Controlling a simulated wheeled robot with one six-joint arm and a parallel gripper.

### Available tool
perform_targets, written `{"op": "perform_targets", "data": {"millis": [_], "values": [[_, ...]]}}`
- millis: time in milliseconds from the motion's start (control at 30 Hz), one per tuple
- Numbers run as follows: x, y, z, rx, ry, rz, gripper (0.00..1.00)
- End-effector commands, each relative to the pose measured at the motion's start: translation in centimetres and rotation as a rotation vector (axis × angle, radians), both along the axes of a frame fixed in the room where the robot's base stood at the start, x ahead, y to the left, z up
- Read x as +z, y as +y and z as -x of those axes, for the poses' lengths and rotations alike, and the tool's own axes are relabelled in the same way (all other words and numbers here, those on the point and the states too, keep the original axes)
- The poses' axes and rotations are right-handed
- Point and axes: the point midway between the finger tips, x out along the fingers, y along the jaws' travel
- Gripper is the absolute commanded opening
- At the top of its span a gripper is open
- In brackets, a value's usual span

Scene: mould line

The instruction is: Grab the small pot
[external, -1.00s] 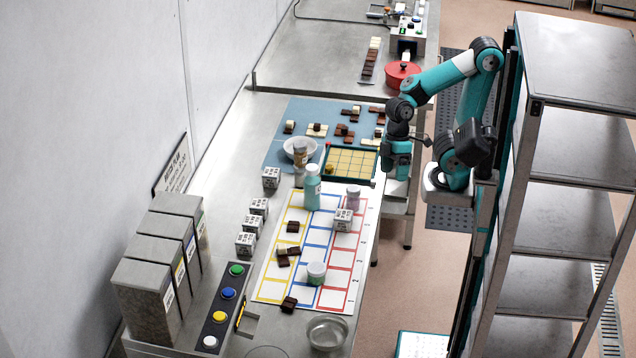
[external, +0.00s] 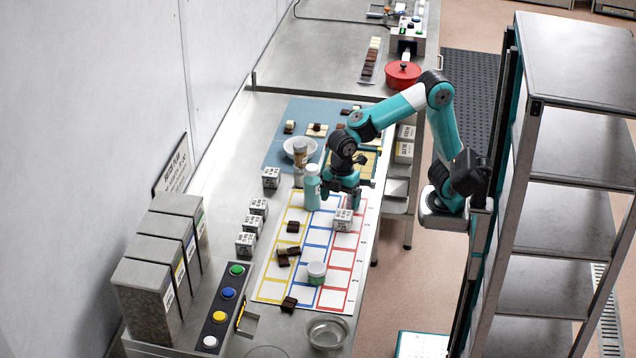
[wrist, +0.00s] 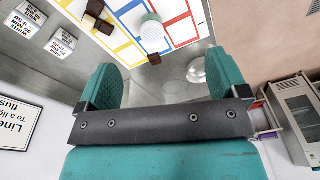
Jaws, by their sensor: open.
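A small pot (external: 316,273) with a pale lid and a green band stands upright on the white grid sheet, near its front edge. It also shows at the top of the wrist view (wrist: 152,36), beyond my fingers and apart from them. My gripper (external: 341,198) is over the far part of the sheet, behind the pot, close to the teal bottle (external: 311,188). In the wrist view my gripper (wrist: 163,82) has its two teal fingers wide apart with nothing between them. The purple-topped jar seen earlier is hidden behind my gripper in the external view.
A labelled cube (external: 343,220) stands on the sheet near my gripper. Chocolate pieces (external: 288,304) lie on and around the sheet. A metal bowl (external: 327,333) stands in front of the pot. More labelled cubes (external: 246,244) and a button panel (external: 221,305) are to the left.

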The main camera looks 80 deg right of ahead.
Motion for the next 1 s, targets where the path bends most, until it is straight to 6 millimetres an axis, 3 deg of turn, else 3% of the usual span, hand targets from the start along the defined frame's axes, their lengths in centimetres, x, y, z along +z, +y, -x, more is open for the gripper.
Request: {"op": "perform_targets", "data": {"millis": [33, 200, 300, 467, 800, 1000], "values": [[-3.1, 2.2, -1.5, 0.089, -0.007, 0.028, 0.92], [-6.0, 7.0, -4.3, 0.296, -0.022, 0.090, 0.92], [-6.6, 8.4, -4.8, 0.353, -0.024, 0.104, 0.92], [-8.1, 8.7, -5.0, 0.372, -0.022, 0.110, 0.92], [-15.5, 8.6, -5.0, 0.371, -0.021, 0.110, 0.92], [-18.2, 8.7, -5.0, 0.369, -0.024, 0.108, 0.92]]}}
